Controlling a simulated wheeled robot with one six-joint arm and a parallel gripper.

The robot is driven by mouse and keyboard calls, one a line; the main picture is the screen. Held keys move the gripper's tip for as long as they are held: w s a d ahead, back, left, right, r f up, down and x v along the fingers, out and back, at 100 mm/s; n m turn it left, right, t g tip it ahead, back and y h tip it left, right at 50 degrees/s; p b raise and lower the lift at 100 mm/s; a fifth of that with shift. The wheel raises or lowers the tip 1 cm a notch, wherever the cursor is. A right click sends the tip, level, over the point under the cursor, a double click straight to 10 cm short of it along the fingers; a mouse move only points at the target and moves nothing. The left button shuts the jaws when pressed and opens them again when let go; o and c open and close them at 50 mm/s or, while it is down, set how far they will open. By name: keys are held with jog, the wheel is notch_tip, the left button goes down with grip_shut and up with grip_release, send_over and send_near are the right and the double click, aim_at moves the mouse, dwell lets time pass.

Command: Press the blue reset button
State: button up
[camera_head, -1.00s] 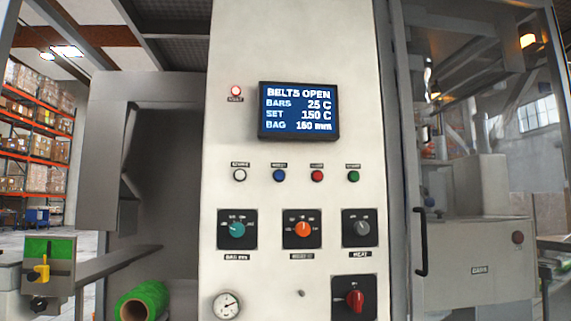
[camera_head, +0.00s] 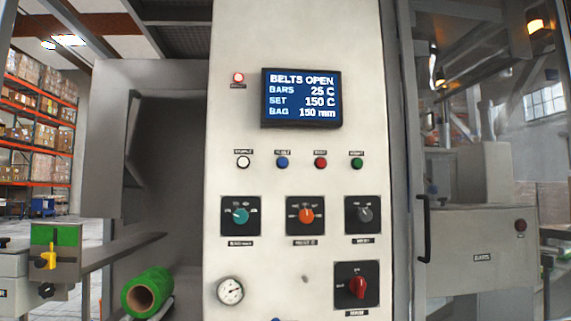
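The blue reset button (camera_head: 282,162) is on the pale upright control panel (camera_head: 230,130). It is second from the left in a row with a white button (camera_head: 243,162), a red button (camera_head: 320,163) and a green button (camera_head: 357,163). The labels above the buttons are too blurred to read surely. The display (camera_head: 301,98) above reads "BELTS OPEN", bars 25 C, set 150 C, bag 150 mm. A small red lamp (camera_head: 238,77) sits left of the display. My gripper is not in view.
Below the buttons are a teal knob (camera_head: 240,215), an orange knob (camera_head: 306,215), a grey knob (camera_head: 365,214) and a red rotary switch (camera_head: 357,287). A gauge (camera_head: 230,290) and green roll (camera_head: 147,293) are low left. A black door handle (camera_head: 424,228) is at right.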

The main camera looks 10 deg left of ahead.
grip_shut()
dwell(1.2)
